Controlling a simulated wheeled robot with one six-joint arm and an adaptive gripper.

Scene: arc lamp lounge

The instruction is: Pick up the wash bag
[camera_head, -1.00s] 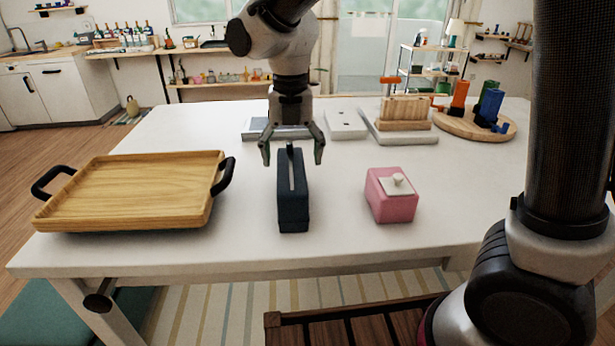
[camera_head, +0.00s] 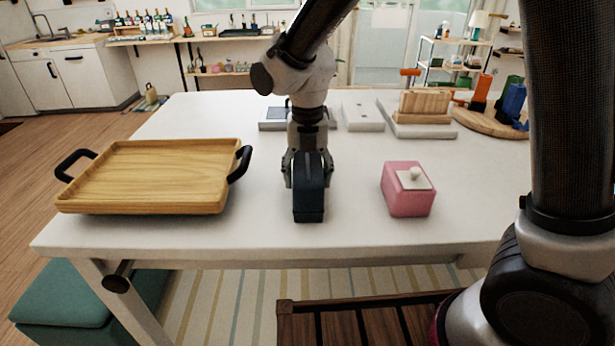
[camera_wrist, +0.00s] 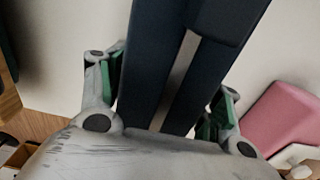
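The wash bag (camera_head: 309,205) is a narrow, dark navy block with a pale strip along its top. It stands upright near the front middle of the white table (camera_head: 250,232). My gripper (camera_head: 309,180) is right over it, with one finger on each side. The hand hides part of the bag's top. I see no clear gap beneath the bag.
A wooden tray (camera_head: 150,180) with black handles lies to the left. A pink box (camera_head: 408,200) with a white knobbed lid stands close on the right. Behind are grey-white slabs (camera_head: 362,117), a wooden block (camera_head: 424,105) and a round board (camera_head: 478,122).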

